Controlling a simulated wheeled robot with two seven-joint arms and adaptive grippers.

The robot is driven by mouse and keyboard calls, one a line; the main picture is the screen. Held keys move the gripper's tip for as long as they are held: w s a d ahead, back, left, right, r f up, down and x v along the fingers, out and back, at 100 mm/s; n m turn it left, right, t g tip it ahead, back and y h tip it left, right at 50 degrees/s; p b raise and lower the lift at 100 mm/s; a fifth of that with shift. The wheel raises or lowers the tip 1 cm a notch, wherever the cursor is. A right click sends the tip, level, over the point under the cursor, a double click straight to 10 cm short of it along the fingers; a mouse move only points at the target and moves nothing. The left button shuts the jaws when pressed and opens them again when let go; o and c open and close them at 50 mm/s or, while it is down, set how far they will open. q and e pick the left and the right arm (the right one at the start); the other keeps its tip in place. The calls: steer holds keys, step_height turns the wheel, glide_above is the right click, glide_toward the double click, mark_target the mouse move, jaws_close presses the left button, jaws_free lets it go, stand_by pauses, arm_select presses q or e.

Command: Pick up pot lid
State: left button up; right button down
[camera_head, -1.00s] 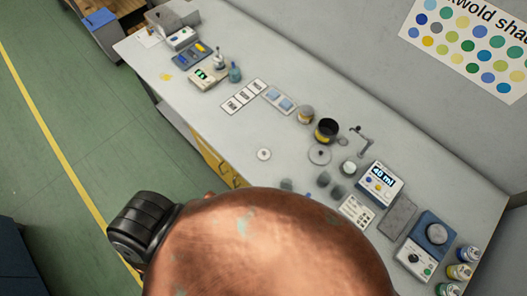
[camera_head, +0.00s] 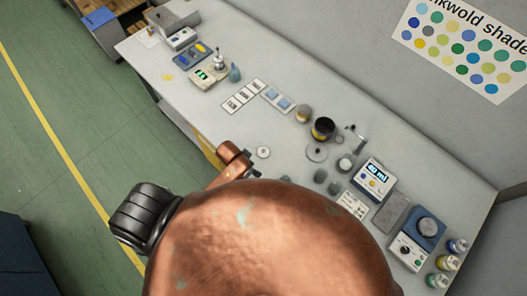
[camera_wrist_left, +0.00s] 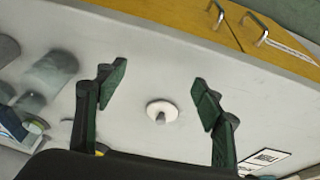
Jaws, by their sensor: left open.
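A small white round lid with a knob (camera_head: 263,152) lies flat near the front edge of the bench. In the left wrist view the white lid (camera_wrist_left: 161,111) shows between my fingers, apart from both. A grey disc with a knob (camera_head: 317,153) lies farther right, beside a dark open pot with a yellow band (camera_head: 323,129). My left gripper (camera_head: 252,166) is beside the white lid, partly hidden by my copper arm. In the left wrist view my left gripper (camera_wrist_left: 159,78) is open and empty, its dark fingers spread wide. My right gripper is out of view.
Small grey cups (camera_head: 327,181) stand right of the gripper. White cards (camera_head: 244,97) lie behind the lid. A dispenser with a display (camera_head: 374,178) and several paint jars (camera_head: 448,262) are at the right. The bench around the white lid is clear.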

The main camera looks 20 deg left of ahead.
mark_target(263, 150)
arm_select(q)
steer(key=w+d+r+m, duration=0.1)
steer(key=w, duration=0.1)
steer(key=w+d+m+g, duration=0.1)
steer(key=w+d, duration=0.1)
steer(key=w, duration=0.1)
steer(key=w+d+r+m+p, duration=0.1)
steer(key=w, duration=0.1)
steer(key=shift+w+d+r+g, duration=0.15)
steer(key=shift+d+r+g, duration=0.15)
steer(key=shift+d+r, duration=0.05)
steer(key=shift+m+g+y, duration=0.6)
steer(key=shift+m+y, duration=0.1)
steer(key=shift+m, duration=0.1)
steer(key=w+a+r, duration=0.1)
steer(key=w, duration=0.1)
steer(key=w+a+r, duration=0.1)
steer(key=shift+w+a+r, duration=0.2)
steer(key=shift+w+r, duration=0.1)
steer(key=shift+w, duration=0.05)
steer(key=shift+w+a, duration=0.15)
steer(key=shift+a, duration=0.05)
step_height(263, 150, down, 2)
steer(key=shift+a+f+p, duration=0.1)
steer(key=shift+p, duration=0.2)
steer(key=f, duration=0.4)
steer(key=shift+a+f+p, duration=0.1)
steer(key=shift+a+p, duration=0.2)
steer(key=shift+p, duration=0.05)
steer(key=shift+f, duration=0.55)
